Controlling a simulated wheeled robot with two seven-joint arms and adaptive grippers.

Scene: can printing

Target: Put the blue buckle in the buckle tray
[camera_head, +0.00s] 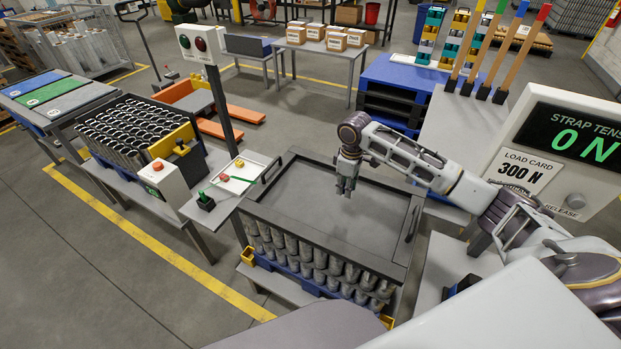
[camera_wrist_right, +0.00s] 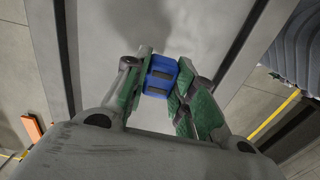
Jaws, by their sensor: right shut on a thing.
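My right gripper (camera_head: 345,192) hangs over the grey top sheet (camera_head: 300,185) of the can stack, pointing down. In the right wrist view its green-padded fingers (camera_wrist_right: 160,85) are shut on the blue buckle (camera_wrist_right: 161,74), a small blue block with dark slots. The buckle cannot be made out in the head view. A small white tray (camera_head: 262,160) with red and green pieces stands left of the stack; I cannot tell for sure that it is the buckle tray. My left gripper is not in view.
A post with red and green lamps (camera_head: 203,45) rises beside the white tray. The dark frame (camera_head: 330,252) edges the can stack. A strap tension display (camera_head: 575,135) stands at the right. The sheet's surface is clear.

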